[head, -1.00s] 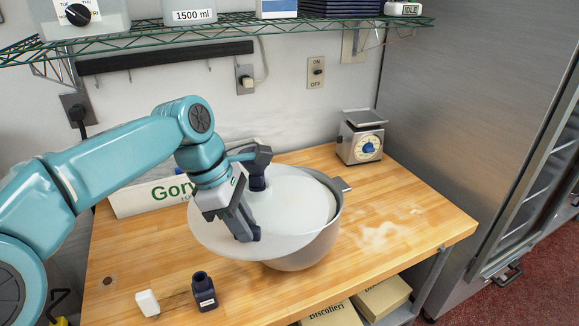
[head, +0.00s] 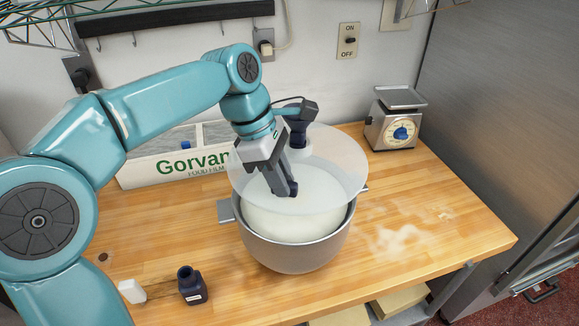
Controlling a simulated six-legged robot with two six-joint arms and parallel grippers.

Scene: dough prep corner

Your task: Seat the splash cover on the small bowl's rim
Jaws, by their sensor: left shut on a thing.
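The splash cover (head: 338,175) is a thin, see-through round disc. My left gripper (head: 295,167) is shut on it near its middle; what lies between the fingertips is hard to make out. The cover hangs over the back part of a grey metal bowl (head: 296,259), which stands on the wooden worktop and holds a pale, rounded mass (head: 285,226). The bowl's front rim shows uncovered, and the cover appears above the rim, not on it. The back rim shows only faintly through the disc. My right gripper is not in view.
A long food film box (head: 150,170) lies behind the bowl at left. A dial scale (head: 394,120) stands at the back right. The floury worktop (head: 440,225) to the right is free.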

